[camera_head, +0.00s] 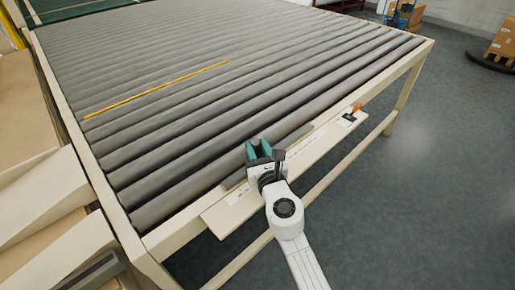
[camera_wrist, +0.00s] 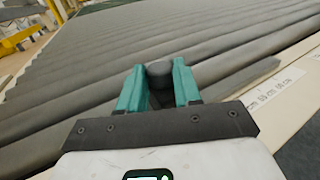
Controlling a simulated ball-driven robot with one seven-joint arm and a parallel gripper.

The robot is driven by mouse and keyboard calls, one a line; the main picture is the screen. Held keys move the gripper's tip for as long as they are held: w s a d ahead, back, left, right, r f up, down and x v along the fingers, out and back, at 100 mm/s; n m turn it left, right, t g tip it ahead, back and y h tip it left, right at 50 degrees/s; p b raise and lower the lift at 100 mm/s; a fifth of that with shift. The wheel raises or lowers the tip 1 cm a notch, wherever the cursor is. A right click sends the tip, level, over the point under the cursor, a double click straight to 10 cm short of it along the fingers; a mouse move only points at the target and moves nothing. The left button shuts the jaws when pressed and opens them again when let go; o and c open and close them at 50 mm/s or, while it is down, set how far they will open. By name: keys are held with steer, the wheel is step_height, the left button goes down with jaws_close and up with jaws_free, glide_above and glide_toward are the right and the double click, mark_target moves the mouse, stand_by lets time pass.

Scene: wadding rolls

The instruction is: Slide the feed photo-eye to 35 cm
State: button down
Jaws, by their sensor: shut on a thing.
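My gripper (camera_head: 259,150), white with teal fingers, is over the pale side board along the near edge of the roller table. It also shows in the wrist view (camera_wrist: 158,88). It is shut on a dark, round-topped piece (camera_wrist: 159,73), which appears to be the feed photo-eye. The fingers hide most of it, and its exact reading cannot be told. The pale board carries a printed scale (camera_head: 305,145), also in the wrist view (camera_wrist: 268,93); its figures are too small to read surely. A dark grey rail (camera_head: 299,133) runs along the board.
A roller table (camera_head: 200,100) fills the left and middle, with a yellow strip (camera_head: 155,90) lying across it. A black piece with an orange part (camera_head: 355,108) sits farther right on the board. Boxes (camera_head: 503,40) stand at the far right. The grey floor (camera_head: 420,180) is clear.

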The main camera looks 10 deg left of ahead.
steer(key=s+a, duration=0.1)
steer(key=s, duration=0.1)
steer(key=s+a+p, duration=0.1)
steer(key=s+a, duration=0.1)
stand_by(0.3)
steer(key=c, duration=0.8)
jaws_free()
steer(key=p+v, duration=0.2)
steer(key=v, duration=0.8)
steer(key=shift+s+d, duration=0.15)
steer(key=shift+s, duration=0.15)
